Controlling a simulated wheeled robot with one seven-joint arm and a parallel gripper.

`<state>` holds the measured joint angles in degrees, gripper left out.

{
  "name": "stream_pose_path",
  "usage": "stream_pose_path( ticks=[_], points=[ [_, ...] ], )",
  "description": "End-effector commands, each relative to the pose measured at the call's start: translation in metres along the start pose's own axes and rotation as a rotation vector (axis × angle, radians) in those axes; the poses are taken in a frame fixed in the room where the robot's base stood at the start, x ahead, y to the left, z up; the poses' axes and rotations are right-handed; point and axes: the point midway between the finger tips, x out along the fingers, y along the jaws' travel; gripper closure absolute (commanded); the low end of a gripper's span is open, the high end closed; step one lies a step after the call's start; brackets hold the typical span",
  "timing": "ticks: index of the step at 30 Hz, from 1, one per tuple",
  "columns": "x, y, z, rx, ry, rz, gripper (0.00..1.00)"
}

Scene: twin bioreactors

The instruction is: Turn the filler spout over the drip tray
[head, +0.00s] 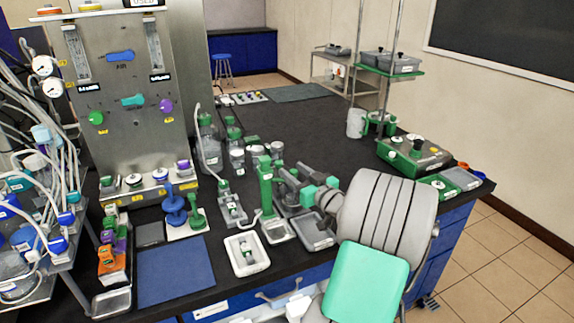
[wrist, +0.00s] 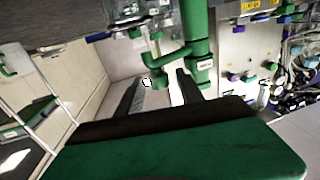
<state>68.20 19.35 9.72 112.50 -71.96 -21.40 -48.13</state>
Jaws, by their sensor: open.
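The filler is a green upright post (head: 266,190) on the black bench, and it also shows in the wrist view (wrist: 197,50). Its green spout (wrist: 172,56) reaches left from the post in the wrist view and ends in a downturned nozzle with a pale tip. A small pale tray (head: 277,232) sits at the post's foot, and a grey tray (head: 316,234) lies just right of it; I cannot tell which is the drip tray. My gripper (wrist: 160,92) is open, its dark fingers on either side of the nozzle in the picture. Contact cannot be told.
A white tray (head: 246,253) stands in front of the filler. Bottles (head: 236,150) stand behind it, and a blue stand (head: 174,205) is to the left. A steel control panel (head: 130,100) rises at the back left. A blue mat (head: 175,270) lies clear at front left.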

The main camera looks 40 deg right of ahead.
Motion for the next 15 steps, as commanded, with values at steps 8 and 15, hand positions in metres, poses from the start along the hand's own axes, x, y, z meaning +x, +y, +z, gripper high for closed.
stream_pose_path(
  ticks=[8, 15],
  points=[
    [0.034, 0.0, -0.001, 0.0, -0.001, 0.001, 0.56],
    [0.034, 0.003, 0.0, -0.001, -0.001, 0.004, 0.57]
  ],
)
